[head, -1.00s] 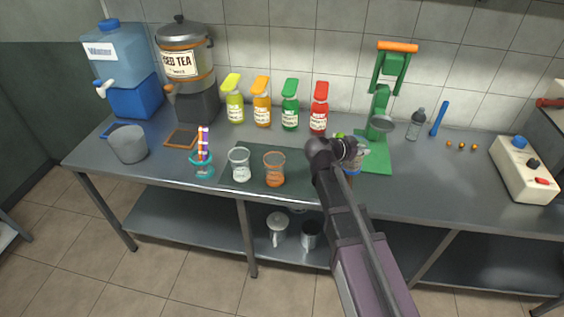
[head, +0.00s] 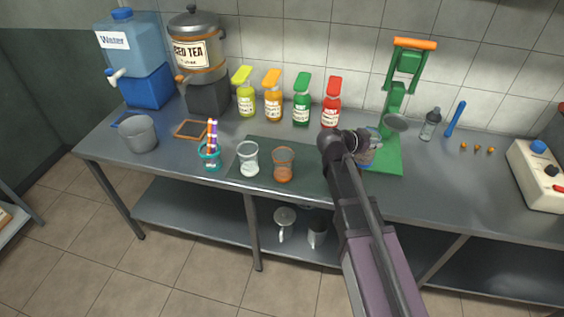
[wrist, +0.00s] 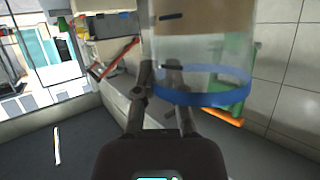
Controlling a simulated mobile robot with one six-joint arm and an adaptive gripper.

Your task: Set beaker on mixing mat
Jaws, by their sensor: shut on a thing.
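My gripper (head: 354,146) is shut on a clear beaker with a blue band (head: 369,158), mostly hidden behind my arm in the head view. In the wrist view the beaker (wrist: 205,75) fills the space past the fingers (wrist: 158,72), and brownish contents show in it. It is in front of the green press, right of the mat. The dark green mixing mat (head: 310,174) lies at the middle of the table. A beaker with whitish contents (head: 249,160) and one with orange-brown contents (head: 283,165) stand on it.
A green press (head: 397,95) on a green base stands behind my gripper. Several coloured bottles (head: 302,101) line the wall behind the mat. A teal holder with coloured sticks (head: 210,153) stands left of the mat. The mat's right part looks clear.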

